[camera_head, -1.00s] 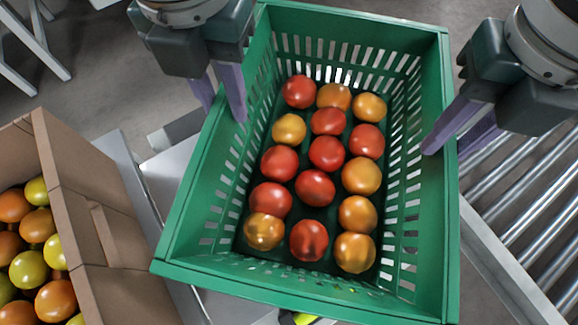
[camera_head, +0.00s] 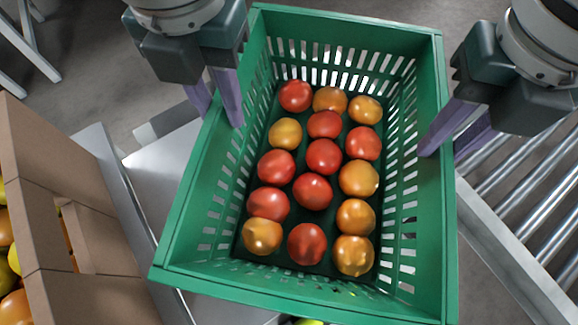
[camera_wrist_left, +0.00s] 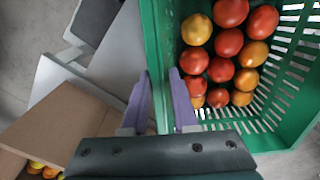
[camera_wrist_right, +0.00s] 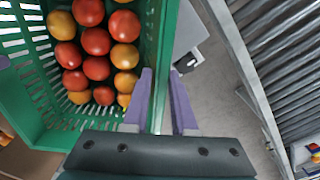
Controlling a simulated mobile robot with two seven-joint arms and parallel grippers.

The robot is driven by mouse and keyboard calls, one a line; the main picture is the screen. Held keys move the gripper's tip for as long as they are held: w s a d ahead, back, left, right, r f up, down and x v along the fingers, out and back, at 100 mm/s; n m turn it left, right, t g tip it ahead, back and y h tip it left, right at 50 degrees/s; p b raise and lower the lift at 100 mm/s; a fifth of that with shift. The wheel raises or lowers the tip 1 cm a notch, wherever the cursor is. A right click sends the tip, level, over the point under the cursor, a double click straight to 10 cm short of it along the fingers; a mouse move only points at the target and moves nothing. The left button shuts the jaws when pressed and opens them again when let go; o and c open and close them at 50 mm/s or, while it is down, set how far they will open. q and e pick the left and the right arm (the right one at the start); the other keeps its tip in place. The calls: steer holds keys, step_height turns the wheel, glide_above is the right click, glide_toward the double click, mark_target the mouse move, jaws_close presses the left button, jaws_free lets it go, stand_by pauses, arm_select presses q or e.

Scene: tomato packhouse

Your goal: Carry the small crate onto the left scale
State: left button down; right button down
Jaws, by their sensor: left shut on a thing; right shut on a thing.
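The small crate (camera_head: 302,294) is green with slotted walls and holds several red and orange tomatoes. It fills the middle of the head view. My left gripper (camera_head: 222,108) is shut on the crate's left wall, one finger inside and one outside. The left wrist view shows that wall between the fingers (camera_wrist_left: 160,98). My right gripper (camera_head: 446,140) is shut on the right wall in the same way, and the right wrist view shows the wall between its fingers (camera_wrist_right: 161,98). The crate is held above the surfaces below. I cannot make out the left scale for certain; the crate hides much beneath it.
A cardboard box (camera_head: 100,235) with tomatoes stands at the lower left, close to the crate. A grey metal surface (camera_head: 160,190) lies between them. A roller conveyor (camera_head: 525,190) runs along the right. Grey floor (camera_head: 90,80) shows at the upper left.

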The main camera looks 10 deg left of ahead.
arm_select(q)
steer(key=c, duration=1)
jaws_free()
steer(key=shift+a, duration=0.1)
arm_select(e)
steer(key=c, duration=1.1)
jaws_free()
steer(key=shift+d, duration=0.1)
arm_select(q)
steer(key=o, duration=0.3)
arm_select(e)
steer(key=o, duration=0.4)
steer(key=shift+w+r, duration=0.1)
steer(key=shift+r, duration=0.2)
arm_select(q)
step_height(320, 180, up, 12)
arm_select(e)
step_height(320, 180, up, 12)
steer(key=shift+f, duration=0.25)
